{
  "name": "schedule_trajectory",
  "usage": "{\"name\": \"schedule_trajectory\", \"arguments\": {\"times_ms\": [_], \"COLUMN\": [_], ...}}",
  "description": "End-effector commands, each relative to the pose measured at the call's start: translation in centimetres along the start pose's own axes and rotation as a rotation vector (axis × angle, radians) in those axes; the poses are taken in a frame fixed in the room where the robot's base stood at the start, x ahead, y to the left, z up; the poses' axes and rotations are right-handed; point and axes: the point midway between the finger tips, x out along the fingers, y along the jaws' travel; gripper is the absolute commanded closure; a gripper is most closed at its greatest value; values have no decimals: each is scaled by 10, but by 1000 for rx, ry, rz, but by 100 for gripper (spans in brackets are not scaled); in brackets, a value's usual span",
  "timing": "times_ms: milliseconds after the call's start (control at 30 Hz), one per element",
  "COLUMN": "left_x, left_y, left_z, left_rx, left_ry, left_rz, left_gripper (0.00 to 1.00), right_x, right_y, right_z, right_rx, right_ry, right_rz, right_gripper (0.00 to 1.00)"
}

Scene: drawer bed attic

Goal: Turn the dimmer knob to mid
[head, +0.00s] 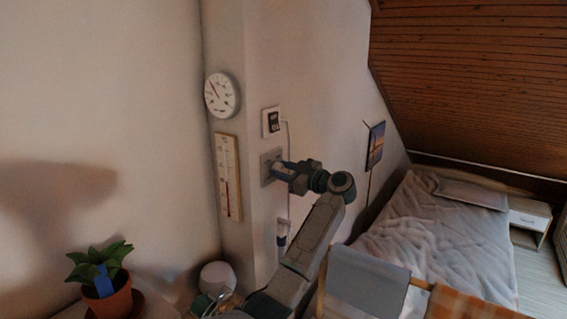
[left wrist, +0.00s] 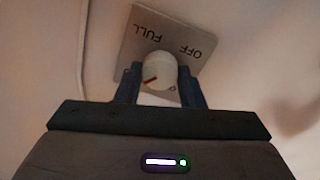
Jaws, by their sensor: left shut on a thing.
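The dimmer plate (head: 265,173) is on the wall pillar in the head view. In the left wrist view the grey plate (left wrist: 135,42) shows upside down, with FULL at its upper left and OFF at its upper right. The white round dimmer knob (left wrist: 161,68) has a red pointer mark on its lower left side in this view. A label below the knob is partly hidden. My left gripper (head: 279,168) is at the plate, and in the left wrist view its fingers (left wrist: 160,74) stand on both sides of the knob, shut on it. My right gripper is not in view.
A small thermostat (head: 271,122) is above the plate, with a cable beside it. A round dial (head: 222,95) and a thermometer (head: 229,178) hang to the left. A potted plant (head: 107,299) stands at lower left.

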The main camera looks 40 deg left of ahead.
Motion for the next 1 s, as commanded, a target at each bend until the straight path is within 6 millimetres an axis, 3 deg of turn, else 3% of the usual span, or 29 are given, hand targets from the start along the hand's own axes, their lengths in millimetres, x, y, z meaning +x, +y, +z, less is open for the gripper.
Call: {"name": "schedule_trajectory", "arguments": {"times_ms": [233, 733, 767, 867, 1000], "left_x": [0, 0, 0, 0, 0], "left_y": [0, 0, 0, 0, 0], "left_z": [0, 2, 2, 2, 1], "left_rx": [78, 97, 97, 96, 95], "left_ry": [-3, -5, -5, -5, -5], "left_rz": [-1, -1, -1, -1, -1], "left_gripper": [88, 88, 63, 44, 43], "right_x": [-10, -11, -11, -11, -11], "right_y": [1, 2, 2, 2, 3], "right_z": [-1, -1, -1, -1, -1], "right_rx": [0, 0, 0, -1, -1], "right_ry": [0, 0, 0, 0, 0], "right_rz": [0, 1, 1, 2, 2], "right_gripper": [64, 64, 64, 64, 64]}}
